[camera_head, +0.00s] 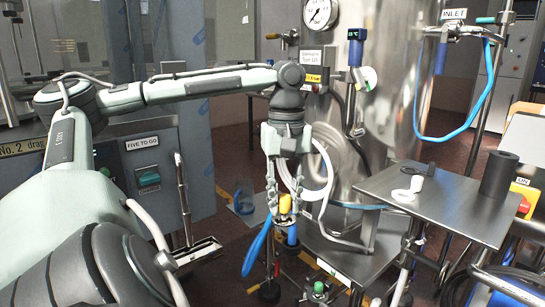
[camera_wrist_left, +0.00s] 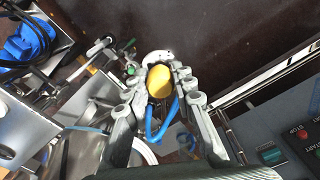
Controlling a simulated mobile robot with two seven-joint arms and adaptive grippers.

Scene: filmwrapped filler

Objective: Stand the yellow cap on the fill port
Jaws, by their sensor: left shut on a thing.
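My left gripper (camera_head: 284,207) hangs straight down in the middle of the head view, with its fingers closed on the yellow cap (camera_head: 284,202). In the left wrist view the cap (camera_wrist_left: 159,80) shows between the two fingertips of my left gripper (camera_wrist_left: 160,84). Directly below the cap in the head view is an upright blue-topped fitting (camera_head: 292,236) that looks like the fill port. A white round part (camera_wrist_left: 154,58) shows just beyond the cap in the wrist view. I cannot tell whether cap and fitting touch. My right gripper is not in view.
A steel tank (camera_head: 385,120) stands behind. A metal side table (camera_head: 455,205) at the right holds a dark cylinder (camera_head: 500,173) and small white parts. A grey cabinet (camera_head: 150,175) with a green switch is at the left.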

